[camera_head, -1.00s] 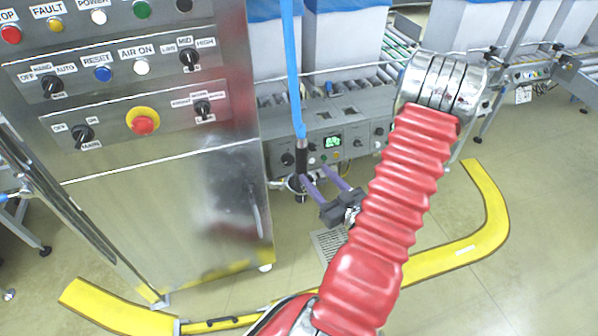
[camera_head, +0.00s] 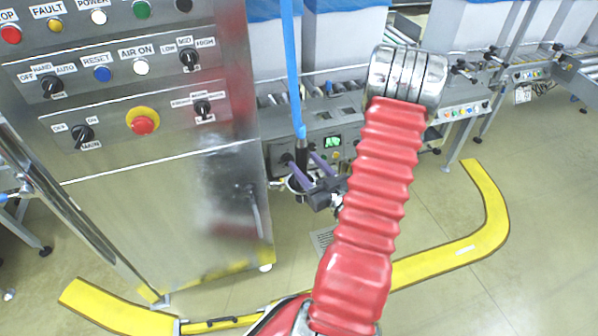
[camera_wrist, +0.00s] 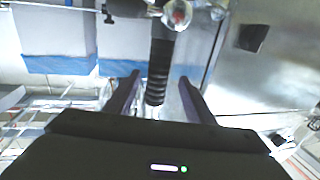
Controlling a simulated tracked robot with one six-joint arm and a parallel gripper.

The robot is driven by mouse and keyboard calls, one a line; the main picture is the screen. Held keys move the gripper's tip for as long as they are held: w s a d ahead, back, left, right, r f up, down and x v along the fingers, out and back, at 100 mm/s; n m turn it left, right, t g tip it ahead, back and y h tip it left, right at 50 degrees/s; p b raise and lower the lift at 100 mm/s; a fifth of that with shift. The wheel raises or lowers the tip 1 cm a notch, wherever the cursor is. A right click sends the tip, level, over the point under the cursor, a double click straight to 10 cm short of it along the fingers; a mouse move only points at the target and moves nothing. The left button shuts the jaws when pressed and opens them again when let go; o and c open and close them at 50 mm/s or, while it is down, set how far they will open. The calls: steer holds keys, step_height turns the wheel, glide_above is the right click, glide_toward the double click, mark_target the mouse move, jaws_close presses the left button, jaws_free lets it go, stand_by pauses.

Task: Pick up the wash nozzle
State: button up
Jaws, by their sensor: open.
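The wash nozzle (camera_head: 301,150) has a black grip and hangs upright from a blue hose in front of the conveyor. In the wrist view its black ribbed grip (camera_wrist: 159,72) points down the picture, between my two purple fingers. My gripper (camera_head: 303,160) is open, with one finger on each side of the grip and a gap on both sides in the wrist view. The nozzle's lower end is partly hidden by the fingers in the head view.
A steel control cabinet (camera_head: 150,215) stands close on the left. Behind the nozzle is a conveyor with a control panel (camera_head: 325,143) and blue-lined boxes (camera_head: 345,45). A yellow floor guard (camera_head: 485,215) curves around on the right. The floor at the right is open.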

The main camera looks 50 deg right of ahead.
steer(key=shift+x, duration=1.25)
steer(key=x, duration=0.5)
steer(key=shift+w+d+f, duration=0.1)
steer(key=shift+d+f, duration=0.1)
steer(key=shift+f, duration=0.05)
jaws_close()
steer(key=shift+r, duration=0.1)
step_height(320, 180, up, 10)
stand_by(1.0)
stand_by(0.5)
